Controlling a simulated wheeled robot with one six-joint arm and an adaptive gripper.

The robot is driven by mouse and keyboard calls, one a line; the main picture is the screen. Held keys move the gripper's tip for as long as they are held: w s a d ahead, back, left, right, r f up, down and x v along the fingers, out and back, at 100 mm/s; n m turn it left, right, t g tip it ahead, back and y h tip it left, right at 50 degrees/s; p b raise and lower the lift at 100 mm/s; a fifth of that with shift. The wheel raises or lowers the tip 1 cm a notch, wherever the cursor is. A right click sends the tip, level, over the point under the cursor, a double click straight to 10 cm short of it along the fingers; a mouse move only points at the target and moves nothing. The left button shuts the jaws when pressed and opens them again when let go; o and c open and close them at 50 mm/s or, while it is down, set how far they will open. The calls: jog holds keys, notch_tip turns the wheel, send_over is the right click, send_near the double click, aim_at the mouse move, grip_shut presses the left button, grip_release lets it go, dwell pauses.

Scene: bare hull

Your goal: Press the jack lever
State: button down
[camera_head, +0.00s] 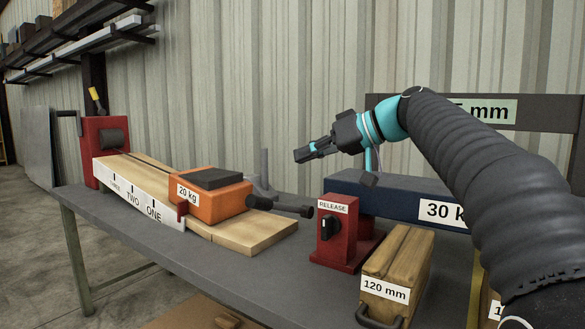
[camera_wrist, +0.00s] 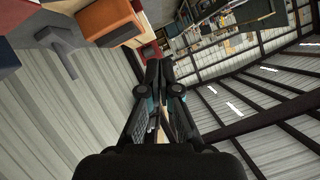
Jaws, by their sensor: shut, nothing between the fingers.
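A dark bar with a thick rounded end, which looks like the jack lever (camera_head: 280,207), sticks out between the orange 20 kg block (camera_head: 218,204) and the red box labelled RELEASE (camera_head: 335,245). The red box has a black knob on its front. My gripper (camera_head: 300,155) is above and to the right of the bar, apart from it, pointing left. Its fingers are shut and empty; they also show together in the wrist view (camera_wrist: 160,70). An orange block (camera_wrist: 105,20) shows at the top left of the wrist view. The lever cannot be made out surely there.
A blue block marked 30 k (camera_head: 385,198) lies behind the red box, partly hidden by my arm. A wooden 120 mm block (camera_head: 397,262) stands at the front. A wooden board (camera_head: 255,235) lies under the orange block. A red post (camera_head: 105,140) stands at the table's left end.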

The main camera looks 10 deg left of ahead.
send_over(271, 202)
jog(key=w, duration=0.1)
jog(key=f, duration=0.3)
jog(key=shift+a+f, duration=0.25)
jog(key=shift+f, duration=0.15)
jog(key=shift+s+d+f+b, duration=0.1)
jog(key=shift+s+f+b, duration=0.15)
jog(key=shift+f, duration=0.25)
jog(key=shift+s+d+f+b, duration=0.1)
jog(key=shift+s+f, duration=0.15)
jog(key=shift+f, duration=0.2)
jog(key=shift+s+f, duration=0.3)
jog(key=shift+f, duration=0.4)
